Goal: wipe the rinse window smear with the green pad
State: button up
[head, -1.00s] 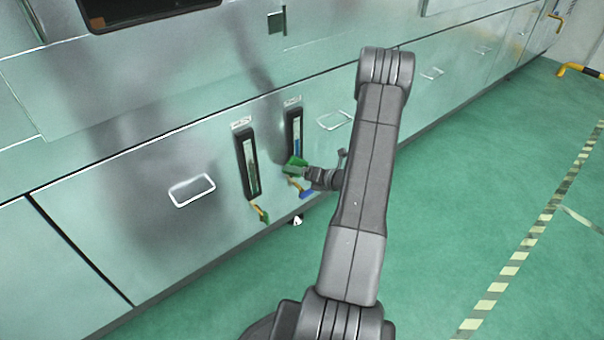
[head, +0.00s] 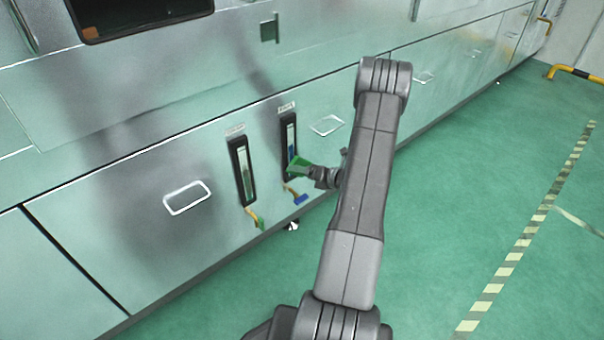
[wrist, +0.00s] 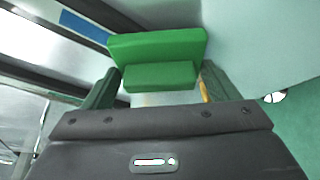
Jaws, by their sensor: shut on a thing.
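My gripper (head: 309,171) is shut on the green pad (head: 298,165), just in front of the lower part of the right upright window (head: 290,140). In the wrist view the pad (wrist: 158,45) sits between the fingers of my gripper (wrist: 158,80). The right window has a black frame and a blue lower part, and the pad hides some of it. A similar left window (head: 244,170) is uncovered. The labels above both are too small to read, so I cannot tell which is the rinse window. I cannot make out a smear, or whether the pad touches the glass.
A green-ended lever (head: 257,219) hangs below the left window and a blue-ended lever (head: 297,196) below the right one. Pale outlined handles (head: 187,197) are on the metal panel. The green floor (head: 450,220) at right is open, with a striped line.

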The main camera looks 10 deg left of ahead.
jog(key=shift+s+a, duration=0.1)
jog(key=shift+s+a, duration=1.3)
jog(key=shift+s, duration=0.1)
jog(key=shift+s, duration=0.1)
jog(key=shift+s+d, duration=0.9)
jog(key=shift+d, duration=0.3)
jog(key=shift+s+d, duration=0.85)
jog(key=shift+d, duration=0.3)
jog(key=shift+s+d, duration=0.9)
jog(key=shift+d, duration=0.3)
jog(key=shift+r+p, duration=0.1)
jog(key=shift+p, duration=0.2)
